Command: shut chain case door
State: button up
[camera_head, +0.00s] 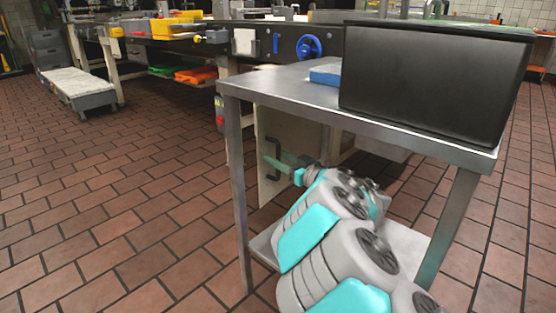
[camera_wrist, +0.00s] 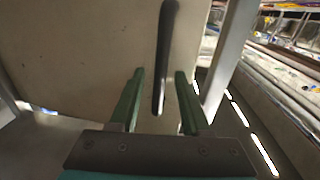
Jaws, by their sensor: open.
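The chain case door is a beige panel (camera_head: 297,135) with a dark upright handle (camera_head: 264,187). It shows behind the metal table's legs in the head view. In the wrist view the door (camera_wrist: 75,55) fills the upper left, and its black bar handle (camera_wrist: 168,35) runs down the middle. My gripper (camera_head: 268,160) is at the handle, with its green fingers open. In the wrist view my gripper (camera_wrist: 160,73) has one finger on each side of the handle, with gaps showing. I cannot tell whether either finger touches it. Part of the door is hidden by the table and my arm.
A metal table (camera_head: 285,85) stands close above my arm, carrying a black box (camera_head: 430,85) and a blue item (camera_head: 325,74). Its legs and lower shelf (camera_head: 412,232) surround my arm. A blue handwheel (camera_head: 308,47) is behind. The tiled floor (camera_head: 110,210) at left is clear.

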jog(key=shift+w+a, duration=0.1)
jog(key=shift+w, duration=0.05)
grip_shut()
dwell(1.4)
